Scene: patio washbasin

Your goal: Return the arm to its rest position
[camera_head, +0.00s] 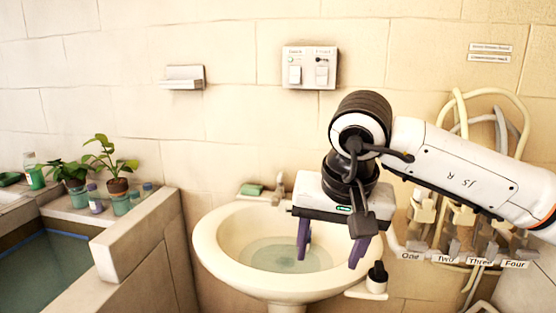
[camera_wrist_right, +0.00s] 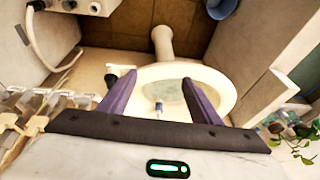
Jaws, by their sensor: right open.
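My right arm (camera_head: 465,172) comes in from the right in the head view. Its gripper (camera_head: 331,257) hangs over the right part of the washbasin with its purple fingers pointing down. The fingers are apart with nothing between them. In the right wrist view the open fingers (camera_wrist_right: 160,95) frame the basin (camera_wrist_right: 222,82). The cream washbasin (camera_head: 213,262) holds some water in the head view. My left gripper is not in view.
A dark-topped bottle (camera_head: 376,280) stands on a small ledge at the basin's right. Labelled hoses and holders (camera_head: 440,245) hang on the right wall behind my arm. A wall switch box (camera_head: 310,67) is above the basin. Potted plants (camera_head: 117,185) and a water trough (camera_head: 45,262) are at left.

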